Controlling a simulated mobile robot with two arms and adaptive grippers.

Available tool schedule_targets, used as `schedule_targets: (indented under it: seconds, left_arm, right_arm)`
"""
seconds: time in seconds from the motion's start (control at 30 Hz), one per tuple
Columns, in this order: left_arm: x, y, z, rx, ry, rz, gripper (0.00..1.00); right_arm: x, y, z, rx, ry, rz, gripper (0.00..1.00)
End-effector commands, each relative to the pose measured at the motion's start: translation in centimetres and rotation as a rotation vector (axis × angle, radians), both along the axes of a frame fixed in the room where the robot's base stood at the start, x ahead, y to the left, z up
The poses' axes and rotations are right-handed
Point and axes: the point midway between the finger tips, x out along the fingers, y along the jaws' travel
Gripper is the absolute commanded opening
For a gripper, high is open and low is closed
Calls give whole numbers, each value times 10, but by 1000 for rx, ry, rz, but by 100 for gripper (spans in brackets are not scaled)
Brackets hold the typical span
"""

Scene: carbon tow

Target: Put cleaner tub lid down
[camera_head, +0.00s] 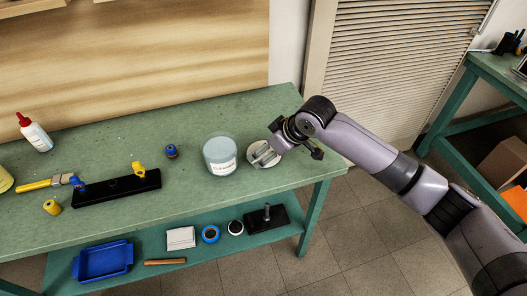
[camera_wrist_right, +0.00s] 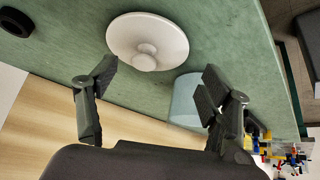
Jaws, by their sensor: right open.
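The white cleaner tub lid (camera_head: 262,160) lies on the green workbench top, just right of the tub, partly hidden by my right gripper in the head view. In the right wrist view the round lid (camera_wrist_right: 148,28) shows its knob toward the camera. It sits beyond the fingertips, not between them. The cleaner tub (camera_head: 220,163) stands upright with its top uncovered; part of it shows behind a finger in the wrist view (camera_wrist_right: 184,98). My right gripper (camera_head: 290,143) is open and empty close above the lid; its spread fingers show in the wrist view (camera_wrist_right: 157,78). My left gripper is out of view.
Left on the bench (camera_head: 110,140) are a black holder (camera_head: 110,190), a blue spool (camera_head: 171,151), a yellow-handled brush (camera_head: 40,184) and a red-capped bottle (camera_head: 35,135). A lower shelf holds a blue tray (camera_head: 103,262). The bench's right end is close to the lid.

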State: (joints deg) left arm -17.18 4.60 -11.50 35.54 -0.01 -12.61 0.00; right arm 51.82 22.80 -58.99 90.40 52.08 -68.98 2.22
Motion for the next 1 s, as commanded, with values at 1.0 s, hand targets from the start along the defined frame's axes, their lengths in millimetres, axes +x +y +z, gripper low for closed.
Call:
schedule_targets:
  seconds: [1.0]
  left_arm:
    - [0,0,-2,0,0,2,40]
  right_arm:
    - [-31,-37,75,0,1,1,73]
